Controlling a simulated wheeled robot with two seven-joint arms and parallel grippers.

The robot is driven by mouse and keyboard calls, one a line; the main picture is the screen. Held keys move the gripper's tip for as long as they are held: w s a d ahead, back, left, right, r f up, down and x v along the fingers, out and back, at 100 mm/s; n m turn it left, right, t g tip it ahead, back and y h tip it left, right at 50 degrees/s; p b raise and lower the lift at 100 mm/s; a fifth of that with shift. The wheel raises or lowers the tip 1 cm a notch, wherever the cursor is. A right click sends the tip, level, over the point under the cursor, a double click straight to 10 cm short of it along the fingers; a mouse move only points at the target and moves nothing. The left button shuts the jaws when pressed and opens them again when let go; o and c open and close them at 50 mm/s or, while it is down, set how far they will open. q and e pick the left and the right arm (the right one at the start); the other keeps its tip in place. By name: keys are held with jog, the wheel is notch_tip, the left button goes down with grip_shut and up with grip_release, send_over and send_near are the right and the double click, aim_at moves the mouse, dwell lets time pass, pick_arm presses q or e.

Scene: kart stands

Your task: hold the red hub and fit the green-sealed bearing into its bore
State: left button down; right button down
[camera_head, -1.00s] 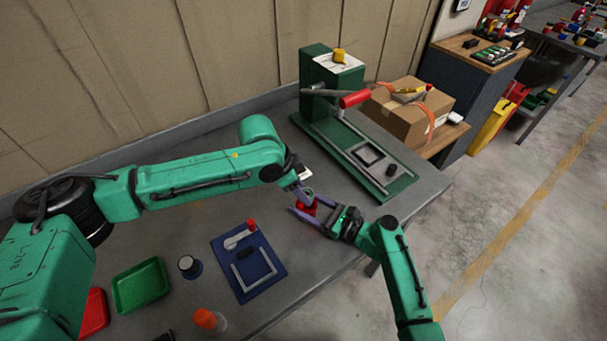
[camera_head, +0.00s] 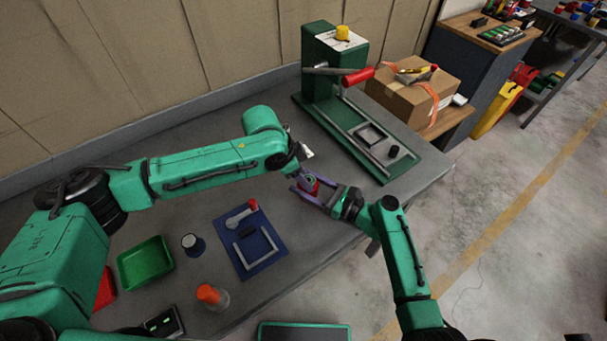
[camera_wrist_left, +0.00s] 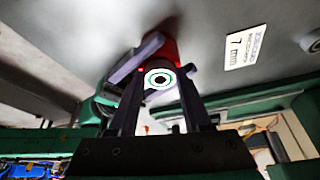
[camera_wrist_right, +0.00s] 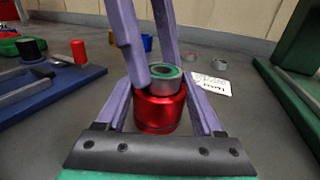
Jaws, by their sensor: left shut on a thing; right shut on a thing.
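My right gripper (camera_wrist_right: 158,105) is shut on the red hub (camera_wrist_right: 160,112) and holds it upright over the grey table; the hub also shows in the head view (camera_head: 309,186). My left gripper (camera_wrist_right: 155,75) comes from above and is shut on the green-sealed bearing (camera_wrist_right: 165,72), a silver ring with a green face. The bearing sits at the top of the hub, over its bore, with much of its silver side showing above the rim. How far it is inside is hidden. In the left wrist view the bearing (camera_wrist_left: 159,79) faces the camera between the fingers, the hub behind it.
A green press (camera_head: 334,65) with a red-handled lever stands behind on the table. A blue mat (camera_head: 262,252) with tools, a green tray (camera_head: 146,262) and an orange-capped bottle (camera_head: 210,296) lie at the front left. A white label card (camera_wrist_right: 211,84) lies near the grippers.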

pick_arm(q)
jog(key=shift+r, duration=0.1)
pick_arm(e)
jog(key=shift+f, duration=0.15)
pick_arm(q)
jog(key=shift+c, duration=1.4)
grip_release()
jog(key=shift+r, duration=0.1)
jog(key=v, duration=1.2)
pick_arm(e)
grip_release()
